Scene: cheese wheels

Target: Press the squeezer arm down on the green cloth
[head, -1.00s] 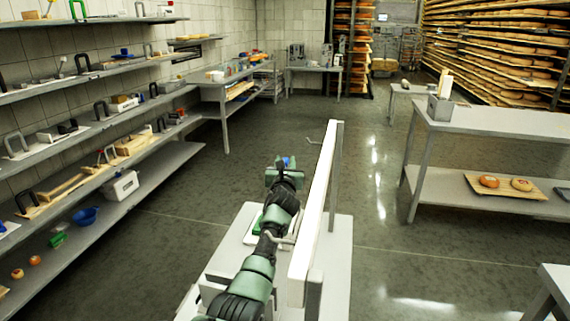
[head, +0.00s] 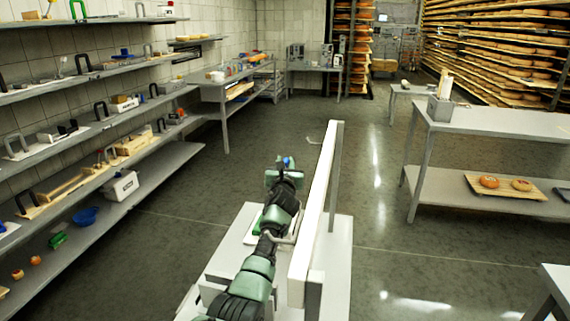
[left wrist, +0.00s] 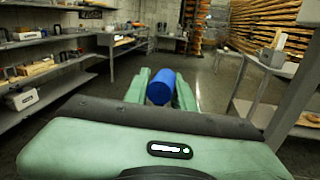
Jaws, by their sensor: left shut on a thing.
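My left gripper (head: 286,164) is shut on a blue cylindrical grip (left wrist: 160,86), which looks like the handle of the squeezer arm. In the left wrist view the grip sits between my two green fingers. In the head view only its small blue end shows. A bit of green (head: 257,226), probably the green cloth, lies on the pale worktop beside my arm, mostly hidden by it. I cannot tell whether the squeezer arm touches it. My right gripper is not in view.
A tall white panel (head: 316,215) stands upright on the worktop (head: 340,270), just right of my left arm. Loaded shelves (head: 150,168) line the left wall. A grey table (head: 490,121) stands at the right. The floor between is clear.

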